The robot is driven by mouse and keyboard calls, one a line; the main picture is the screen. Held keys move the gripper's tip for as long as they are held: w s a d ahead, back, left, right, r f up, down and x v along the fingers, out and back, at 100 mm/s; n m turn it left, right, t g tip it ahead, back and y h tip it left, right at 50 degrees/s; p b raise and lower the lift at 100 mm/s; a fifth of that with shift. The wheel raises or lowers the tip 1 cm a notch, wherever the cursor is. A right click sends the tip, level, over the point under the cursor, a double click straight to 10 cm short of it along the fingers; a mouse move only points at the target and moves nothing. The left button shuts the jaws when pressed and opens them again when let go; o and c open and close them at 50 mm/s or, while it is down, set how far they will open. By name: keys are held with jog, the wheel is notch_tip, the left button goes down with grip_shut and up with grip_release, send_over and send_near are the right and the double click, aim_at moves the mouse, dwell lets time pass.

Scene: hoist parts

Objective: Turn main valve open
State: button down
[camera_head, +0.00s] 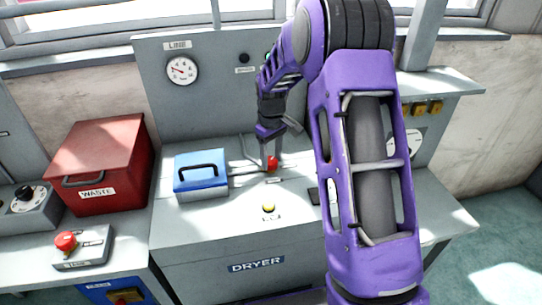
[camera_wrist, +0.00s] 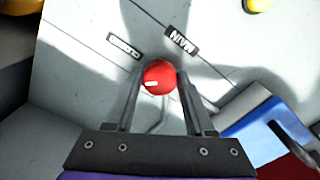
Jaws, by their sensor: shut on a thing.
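The main valve is a small red knob (camera_head: 272,163) on top of the grey dryer cabinet, right of the blue box. In the wrist view the red knob (camera_wrist: 159,77) sits between my fingertips, with a short white mark on its face. Labels reading "MAIN" (camera_wrist: 181,40) and "CLOSED" (camera_wrist: 124,46) lie on the grey surface beside it. The white mark lies roughly level in that picture, toward the "CLOSED" side. My gripper (camera_head: 270,158) points down and is shut on the knob; the wrist view shows both fingers (camera_wrist: 159,85) against its sides.
A blue box with a black handle (camera_head: 201,177) stands close left of the knob. A red WASTE bin (camera_head: 99,165) is further left. A yellow button (camera_head: 268,208) is on the dryer (camera_head: 215,235) in front. A gauge (camera_head: 182,70) is on the back panel.

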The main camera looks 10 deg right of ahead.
aim_at(272, 160)
jog(key=n+p, duration=0.1)
jog(key=n, duration=0.4)
jog(key=shift+d+r+n+p, duration=0.1)
jog(key=shift+r+n+p, duration=0.05)
jog(key=shift+n+p, duration=0.2)
jog(key=shift+w+n+p, duration=0.15)
jog(key=shift+n+p, duration=0.45)
jog(key=shift+n, duration=1.25)
jog(key=shift+c, duration=1.3)
grip_release()
notch_tip(272, 160, up, 17)
jog(key=shift+p, duration=0.35)
jog(key=shift+r, duration=0.1)
